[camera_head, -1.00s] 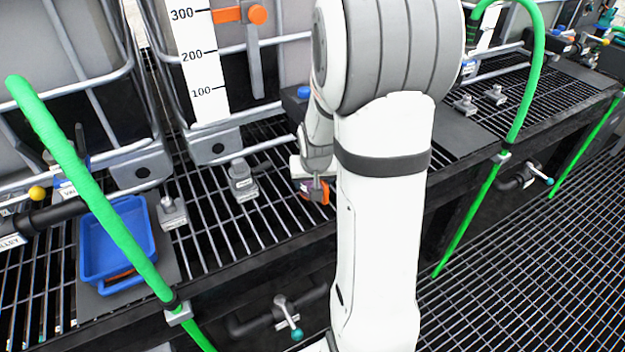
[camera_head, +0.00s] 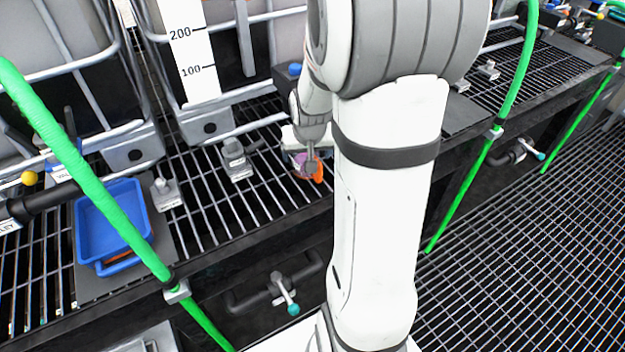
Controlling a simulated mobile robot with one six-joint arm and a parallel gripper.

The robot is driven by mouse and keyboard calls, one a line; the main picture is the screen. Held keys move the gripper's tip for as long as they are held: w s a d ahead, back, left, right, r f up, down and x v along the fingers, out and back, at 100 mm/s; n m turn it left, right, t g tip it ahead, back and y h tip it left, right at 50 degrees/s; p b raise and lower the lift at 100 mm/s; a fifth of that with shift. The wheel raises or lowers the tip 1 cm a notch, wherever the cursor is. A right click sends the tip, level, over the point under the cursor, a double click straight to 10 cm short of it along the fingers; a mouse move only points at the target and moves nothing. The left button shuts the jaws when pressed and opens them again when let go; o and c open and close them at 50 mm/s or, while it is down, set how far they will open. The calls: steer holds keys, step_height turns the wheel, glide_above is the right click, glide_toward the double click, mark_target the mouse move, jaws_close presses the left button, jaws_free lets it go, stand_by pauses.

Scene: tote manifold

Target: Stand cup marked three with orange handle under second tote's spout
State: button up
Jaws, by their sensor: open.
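A small orange piece (camera_head: 319,173) with a pinkish-purple part beside it shows at my gripper, above the black grating. It may be the orange-handled cup, but its shape and any number are too small to read. My gripper (camera_head: 309,168) is open right at this piece, and my arm hides much of the area. I cannot tell whether the fingers touch it. A tote with a white scale (camera_head: 197,68) marked 100 and 200 stands behind and to the left of the gripper. Its spout is not clearly visible.
A blue tray (camera_head: 113,222) sits on a dark plate at left. Green hoses (camera_head: 90,190) cross in front of the bench. Grey labelled blocks (camera_head: 236,160) stand on the grating. A teal-tipped valve (camera_head: 287,294) is below the bench edge. Open grating lies left of the gripper.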

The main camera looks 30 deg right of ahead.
steer(key=s+a+r+b, duration=0.1)
steer(key=s+a+b, duration=0.2)
steer(key=s, duration=0.8)
steer(key=shift+s+a+r, duration=0.2)
steer(key=shift+s+a, duration=0.2)
steer(key=shift+a, duration=0.35)
steer(key=shift+r, duration=0.15)
steer(key=s+a+r+n+p, duration=0.2)
steer(key=s+a+r+p, duration=0.1)
steer(key=r+p, duration=0.3)
steer(key=s+a+r+n+g+y+p, duration=0.1)
steer(key=s+a+r+n+p, duration=0.1)
steer(key=a+r+p, duration=0.4)
step_height(320, 180, up, 5)
steer(key=shift+s+r+g+y, duration=0.15)
steer(key=shift+s+g+y, duration=0.15)
steer(key=shift+s, duration=0.1)
steer(key=shift+a, duration=0.15)
steer(key=shift+c, duration=0.2)
